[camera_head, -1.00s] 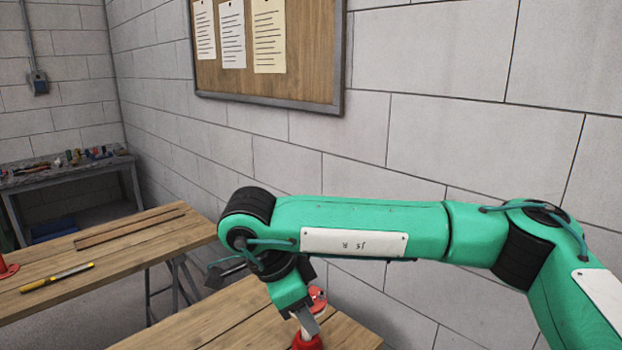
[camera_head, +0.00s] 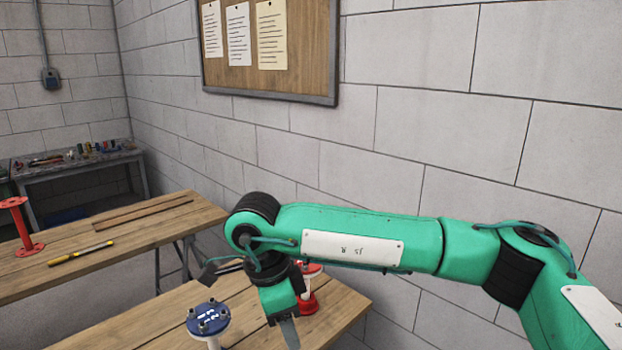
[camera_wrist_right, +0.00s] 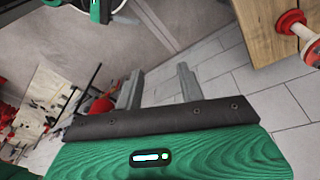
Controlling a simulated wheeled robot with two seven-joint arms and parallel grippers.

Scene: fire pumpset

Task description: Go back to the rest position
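My right arm reaches in from the right in the head view. Its gripper (camera_head: 288,335) hangs over the near wooden table, cut off by the bottom edge. In the right wrist view the two grey fingers of this gripper (camera_wrist_right: 158,88) stand well apart with nothing between them. A red fitting (camera_head: 308,303) stands on the near table just beyond the gripper, partly hidden by the arm. A blue-topped white part (camera_head: 208,318) stands on that table to the gripper's left. My left gripper is not in view.
The near table (camera_head: 140,328) fills the bottom. A second table (camera_head: 150,232) at left holds a red spool-shaped part (camera_head: 20,228) and a yellow-handled tool (camera_head: 80,253). A cluttered workbench (camera_head: 85,165) stands behind. A block wall (camera_head: 430,130) runs close behind the right arm.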

